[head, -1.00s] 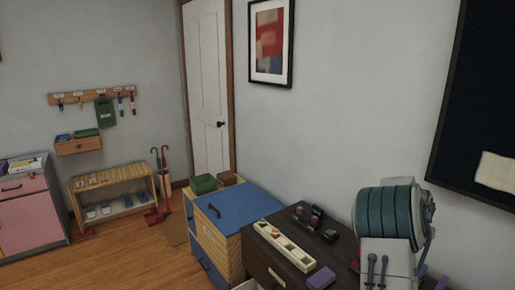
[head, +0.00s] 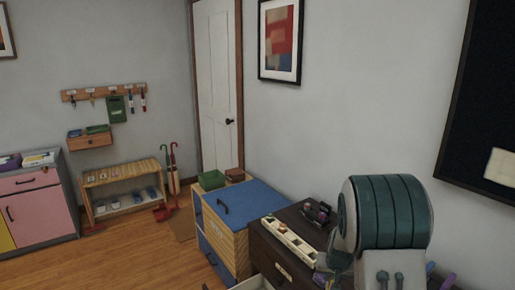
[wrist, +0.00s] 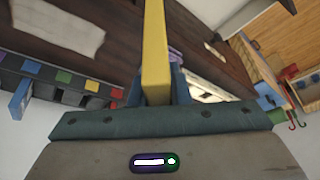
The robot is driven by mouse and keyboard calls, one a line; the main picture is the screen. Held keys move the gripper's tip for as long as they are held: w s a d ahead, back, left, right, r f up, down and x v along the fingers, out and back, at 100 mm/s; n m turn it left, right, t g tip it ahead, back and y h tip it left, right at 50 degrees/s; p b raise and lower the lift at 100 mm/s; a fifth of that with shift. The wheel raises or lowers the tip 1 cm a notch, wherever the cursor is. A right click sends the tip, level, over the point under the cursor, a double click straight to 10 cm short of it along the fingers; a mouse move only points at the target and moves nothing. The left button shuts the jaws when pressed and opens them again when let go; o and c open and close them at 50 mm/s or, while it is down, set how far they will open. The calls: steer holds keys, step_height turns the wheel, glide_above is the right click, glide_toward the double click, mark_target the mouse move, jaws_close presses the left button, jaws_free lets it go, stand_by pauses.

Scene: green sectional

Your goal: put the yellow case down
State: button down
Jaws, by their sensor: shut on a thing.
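The yellow case (wrist: 155,50) shows in the wrist view as a long, narrow upright bar in the middle, running off the top edge. My gripper (wrist: 160,85) is shut on it, with a blue finger at each side. The case's far end is out of the picture. A dark brown surface lies beyond it in the wrist view; I cannot tell whether the case touches it. In the head view, my teal and grey arm fills the lower right, and neither the gripper nor the case can be made out.
A dark dresser (head: 265,236) holds a long white tray (head: 288,240) and small objects at its back. A blue-topped wooden cabinet (head: 238,207) stands left of it. An open drawer front shows at the bottom. Open wooden floor (head: 150,255) lies to the left.

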steer(key=s+a+f+n, duration=0.2)
steer(key=s+a+f, duration=0.5)
steer(key=s, duration=0.1)
steer(key=shift+s+a+f+n+y, duration=0.2)
steer(key=shift+a+n+y, duration=0.1)
steer(key=shift+n+y, duration=0.1)
